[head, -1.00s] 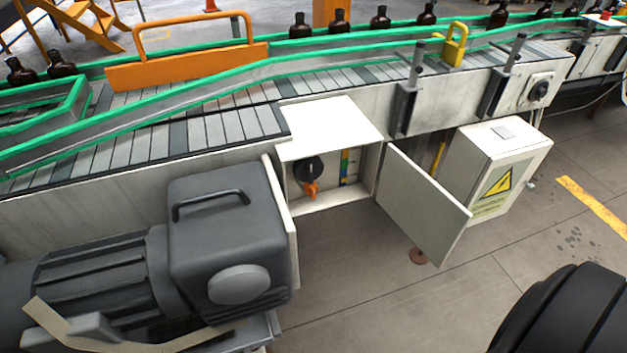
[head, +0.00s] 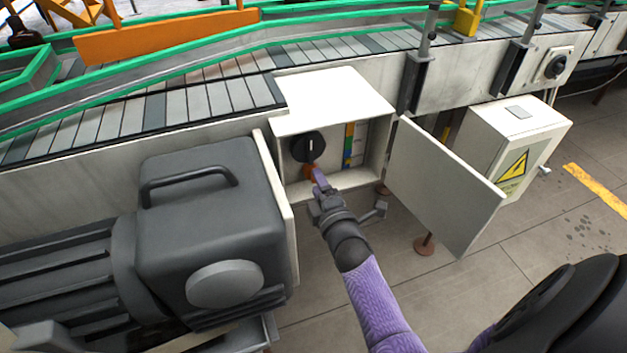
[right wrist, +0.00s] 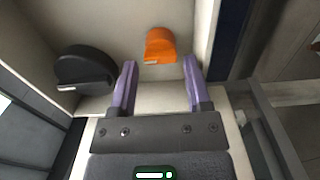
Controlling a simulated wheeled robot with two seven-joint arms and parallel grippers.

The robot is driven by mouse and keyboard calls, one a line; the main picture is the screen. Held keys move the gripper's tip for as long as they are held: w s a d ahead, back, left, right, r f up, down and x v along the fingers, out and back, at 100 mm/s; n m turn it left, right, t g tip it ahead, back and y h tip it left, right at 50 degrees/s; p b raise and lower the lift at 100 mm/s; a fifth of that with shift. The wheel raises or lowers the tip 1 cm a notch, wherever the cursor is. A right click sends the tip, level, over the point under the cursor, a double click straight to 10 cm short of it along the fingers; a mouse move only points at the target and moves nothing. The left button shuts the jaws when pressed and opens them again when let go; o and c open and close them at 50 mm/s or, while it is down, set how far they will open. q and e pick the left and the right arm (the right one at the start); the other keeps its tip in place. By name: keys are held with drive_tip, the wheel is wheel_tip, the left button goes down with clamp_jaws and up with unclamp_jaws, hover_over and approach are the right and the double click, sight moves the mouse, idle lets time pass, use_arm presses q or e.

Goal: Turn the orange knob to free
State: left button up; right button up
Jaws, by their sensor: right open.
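The orange knob (head: 309,171) is inside an open white box (head: 340,90) under the conveyor, below a round black dial (head: 309,146). In the head view my right gripper (head: 319,180) is at the box's opening and partly covers the knob. In the right wrist view the knob (right wrist: 160,45) lies ahead, between the lines of the two purple fingers of the right gripper (right wrist: 160,66). The fingers are apart and empty, and I cannot tell whether they touch the knob. The black dial (right wrist: 85,68) is to their left. My left gripper is out of view.
The box's door (head: 445,185) stands open on the right. A dark grey motor (head: 210,220) is close on the left. A white cabinet with a warning sign (head: 515,165) is farther right. The conveyor (head: 180,110) runs above; floor in front is open.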

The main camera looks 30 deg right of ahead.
drive_tip(key=shift+x, duration=1.15)
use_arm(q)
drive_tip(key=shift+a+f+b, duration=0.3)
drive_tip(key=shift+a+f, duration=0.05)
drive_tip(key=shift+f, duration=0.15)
use_arm(e)
drive_tip(key=shift+w+d, duration=0.1)
drive_tip(key=shift+w, duration=0.2)
clamp_jaws()
